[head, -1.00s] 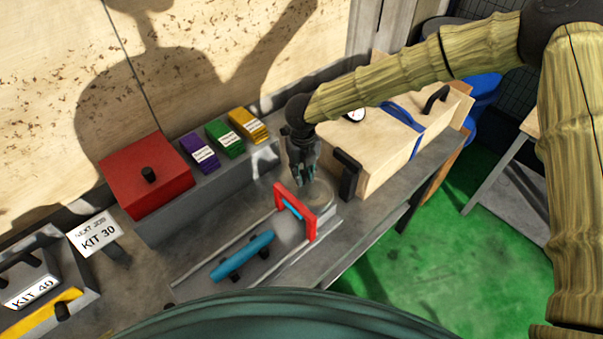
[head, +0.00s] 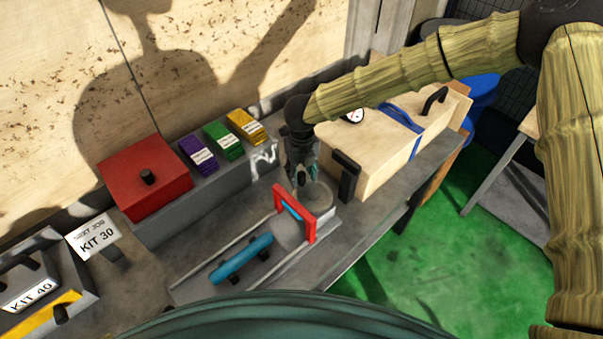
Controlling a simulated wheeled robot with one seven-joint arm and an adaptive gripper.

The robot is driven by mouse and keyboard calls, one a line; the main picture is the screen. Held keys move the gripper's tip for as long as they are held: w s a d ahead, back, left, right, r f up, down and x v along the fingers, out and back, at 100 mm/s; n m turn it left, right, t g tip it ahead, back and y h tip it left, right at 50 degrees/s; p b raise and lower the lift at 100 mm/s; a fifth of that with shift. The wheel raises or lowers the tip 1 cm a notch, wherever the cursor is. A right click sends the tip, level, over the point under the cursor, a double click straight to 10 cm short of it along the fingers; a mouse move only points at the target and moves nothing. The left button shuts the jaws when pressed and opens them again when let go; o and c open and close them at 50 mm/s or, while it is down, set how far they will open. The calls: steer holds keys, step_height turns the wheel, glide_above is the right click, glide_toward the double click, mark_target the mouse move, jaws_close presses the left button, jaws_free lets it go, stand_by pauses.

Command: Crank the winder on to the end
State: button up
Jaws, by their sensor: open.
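A round grey drum-like part (head: 319,203), which looks like the winder, sits at the right end of the bench-top rails, just behind a red upright frame (head: 311,229). I cannot make out its crank handle; my gripper may be hiding it. My gripper (head: 302,193) points down at the left rim of the drum, behind the frame's top left corner. Its fingers are apart. Whether they touch or surround anything is too small to tell. A blue cylinder (head: 242,257) lies between the rails to the left of the frame.
A pale wooden box (head: 385,160) with a black handle bracket (head: 347,176) stands close right of my gripper. A red box (head: 146,178) and purple, green and yellow card stacks (head: 224,141) sit on the back ledge. A KIT 30 sign (head: 95,236) stands at left.

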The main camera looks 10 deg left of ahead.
step_height(320, 180, up, 12)
stand_by(0.5)
steer(key=shift+f, duration=0.15)
